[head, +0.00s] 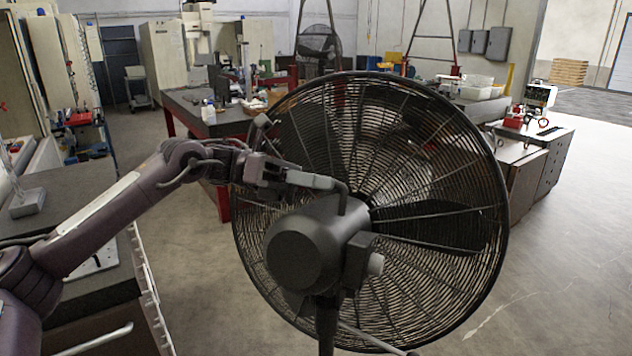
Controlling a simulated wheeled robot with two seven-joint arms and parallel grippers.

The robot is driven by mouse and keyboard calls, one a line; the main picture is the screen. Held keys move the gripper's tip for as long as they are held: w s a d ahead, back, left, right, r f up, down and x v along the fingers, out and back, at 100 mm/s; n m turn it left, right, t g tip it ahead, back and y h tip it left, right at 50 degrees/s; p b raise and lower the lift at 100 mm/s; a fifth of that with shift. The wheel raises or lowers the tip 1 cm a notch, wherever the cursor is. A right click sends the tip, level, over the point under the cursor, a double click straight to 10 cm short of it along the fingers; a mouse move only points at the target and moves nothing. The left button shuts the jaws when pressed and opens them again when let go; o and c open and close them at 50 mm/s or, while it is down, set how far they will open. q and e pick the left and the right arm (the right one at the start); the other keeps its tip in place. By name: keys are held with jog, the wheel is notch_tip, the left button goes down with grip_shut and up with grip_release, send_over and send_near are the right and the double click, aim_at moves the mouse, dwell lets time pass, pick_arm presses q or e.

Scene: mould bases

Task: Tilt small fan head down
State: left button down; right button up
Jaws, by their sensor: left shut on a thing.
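A large black pedestal fan stands close in front of me with its back towards me. Its round wire cage (440,150) fills the middle of the head view. The dark motor housing (298,252) sits behind the cage on a pole (327,325), with a pale knob (376,264) on its right side. A bent grip (343,197) rises from the top of the housing. My left gripper (332,184) reaches in from the left and is shut on this grip. The fan's base is out of view. My right gripper is not in view.
A dark workbench (80,185) lies at the left below my left arm. A red-legged table (195,103) with tools stands behind the fan. A dark cabinet (540,160) stands at the right. The concrete floor (565,270) at the lower right is clear.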

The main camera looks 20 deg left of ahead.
pick_arm(q)
jog(key=c, duration=1.5)
grip_release()
jog(key=shift+s, duration=0.1)
jog(key=shift+a+f, duration=0.1)
jog(key=shift+a, duration=0.15)
jog(key=a+b, duration=0.2)
jog(key=a, duration=0.3)
jog(key=shift+s+a, duration=0.1)
jog(key=shift+a, duration=0.25)
jog(key=shift+a+b, duration=0.4)
jog(key=shift+a, duration=0.5)
